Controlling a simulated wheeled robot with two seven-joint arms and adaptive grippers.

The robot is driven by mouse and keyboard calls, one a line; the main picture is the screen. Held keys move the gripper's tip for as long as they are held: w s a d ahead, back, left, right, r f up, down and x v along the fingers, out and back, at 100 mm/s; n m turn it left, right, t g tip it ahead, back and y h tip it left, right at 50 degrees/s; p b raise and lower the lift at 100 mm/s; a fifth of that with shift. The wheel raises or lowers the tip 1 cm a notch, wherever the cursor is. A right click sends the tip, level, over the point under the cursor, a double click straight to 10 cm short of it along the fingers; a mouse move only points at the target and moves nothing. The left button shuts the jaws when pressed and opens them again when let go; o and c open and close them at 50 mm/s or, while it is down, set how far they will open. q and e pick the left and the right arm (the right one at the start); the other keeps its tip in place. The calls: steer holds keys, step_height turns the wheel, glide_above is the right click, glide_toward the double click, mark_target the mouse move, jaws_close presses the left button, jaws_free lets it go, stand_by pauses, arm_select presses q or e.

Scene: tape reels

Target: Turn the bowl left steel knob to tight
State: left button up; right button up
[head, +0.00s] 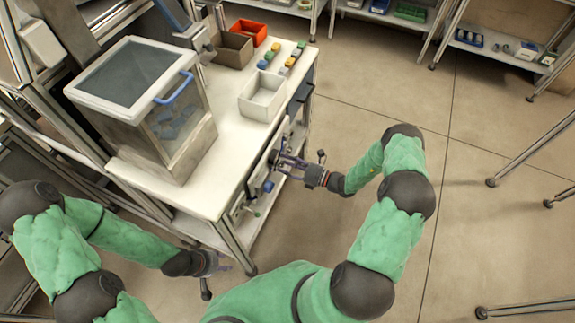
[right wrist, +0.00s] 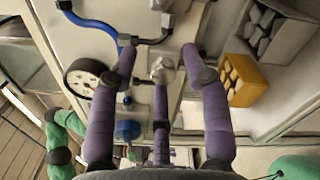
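A round steel knob (right wrist: 163,70) sits on the pale panel in the right wrist view, between the purple fingers of my right gripper (right wrist: 160,62). Two fingers reach past it on the left and right with gaps, and the third points at it from below. I cannot tell if that third finger touches it. In the head view my right gripper (head: 288,163) is at the bench's front side, and the knob is hidden there. My left gripper (head: 215,264) is low, near the bench's front leg, apart from the panel; its finger opening is unclear.
A gauge (right wrist: 82,77), a blue knob (right wrist: 127,130) and a blue hose (right wrist: 90,24) are close to the right fingers. A yellow bin (right wrist: 245,82) is to the right. The bench (head: 235,135) carries a lidded clear box (head: 175,125) and a white tray (head: 262,96). Open floor lies right.

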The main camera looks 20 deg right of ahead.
steer(key=shift+s+f, duration=0.1)
steer(key=shift+s, duration=0.15)
steer(key=v, duration=1.1)
steer(key=shift+d, duration=0.35)
steer(key=shift+s+a, duration=0.1)
steer(key=shift+s, duration=0.05)
steer(key=s+a+f+n+g+y, duration=0.1)
steer(key=s+a+f+n+g, duration=0.1)
steer(key=s+a+n+g, duration=0.35)
steer(key=s+a+f+n+g, duration=0.25)
steer(key=a+n+g, duration=0.35)
steer(key=a, duration=0.4)
steer(key=s+a+f+n+g+h, duration=0.2)
steer(key=s+n+h, duration=0.2)
steer(key=n, duration=0.4)
steer(key=s+a+f+n+g+h, duration=0.2)
steer(key=s+n+g+h, duration=0.15)
steer(key=n, duration=0.45)
steer(key=a+n+t, duration=0.1)
steer(key=n, duration=0.1)
steer(key=w+a+r+n+t+h, duration=0.1)
steer(key=n, duration=0.2)
steer(key=w+a+r+n+t, duration=0.1)
steer(key=n, duration=0.2)
steer(key=shift+w+a+r+t, duration=0.15)
steer(key=shift+t, duration=0.25)
